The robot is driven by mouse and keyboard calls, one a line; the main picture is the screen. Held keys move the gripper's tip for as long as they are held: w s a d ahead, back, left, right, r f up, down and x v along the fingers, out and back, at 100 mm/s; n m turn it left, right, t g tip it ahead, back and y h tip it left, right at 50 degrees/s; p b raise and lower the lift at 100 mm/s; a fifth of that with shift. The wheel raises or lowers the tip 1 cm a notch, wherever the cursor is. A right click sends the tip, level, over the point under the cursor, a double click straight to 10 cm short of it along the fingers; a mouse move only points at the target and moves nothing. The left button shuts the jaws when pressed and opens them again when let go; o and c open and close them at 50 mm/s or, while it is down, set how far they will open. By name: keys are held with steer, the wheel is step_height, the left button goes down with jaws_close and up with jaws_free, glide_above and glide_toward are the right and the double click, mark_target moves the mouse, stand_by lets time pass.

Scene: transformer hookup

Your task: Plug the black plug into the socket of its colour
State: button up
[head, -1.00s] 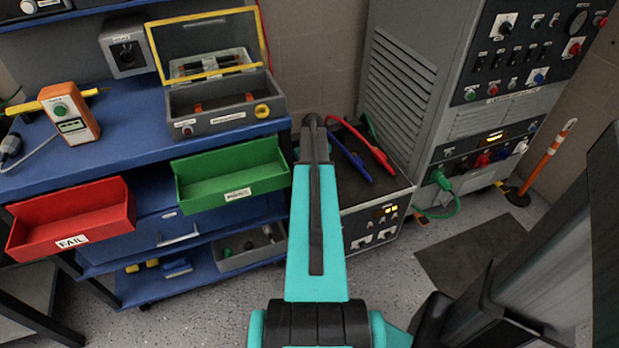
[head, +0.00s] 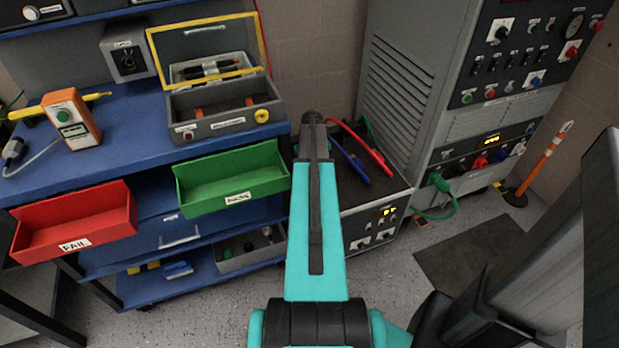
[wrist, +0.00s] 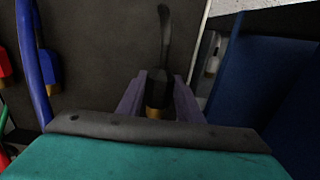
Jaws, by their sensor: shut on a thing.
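In the wrist view my gripper (wrist: 159,80) is shut on the black plug (wrist: 156,93), between two purple-grey fingers. The plug has a brass-coloured end facing the camera, and its black cable runs up the picture. It is over the dark top of the low grey unit (head: 385,200); I cannot tell whether it touches that top. In the head view my arm hides the plug and the fingertips. The tall grey cabinet's lower panel (head: 490,160) has a row of coloured connections, with a green plug (head: 438,179) at its left end. A black socket cannot be made out clearly there.
Red (head: 368,148) and blue (head: 350,160) leads lie on the low unit beside my arm. The blue bench (head: 60,180) with red (head: 75,218) and green (head: 232,178) bins stands left. Floor in front of the cabinet is clear, with a dark mat (head: 475,250).

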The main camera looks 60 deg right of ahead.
steer(key=shift+r+p, duration=0.9)
steer(key=shift+r, duration=0.8)
steer(key=shift+s, duration=0.1)
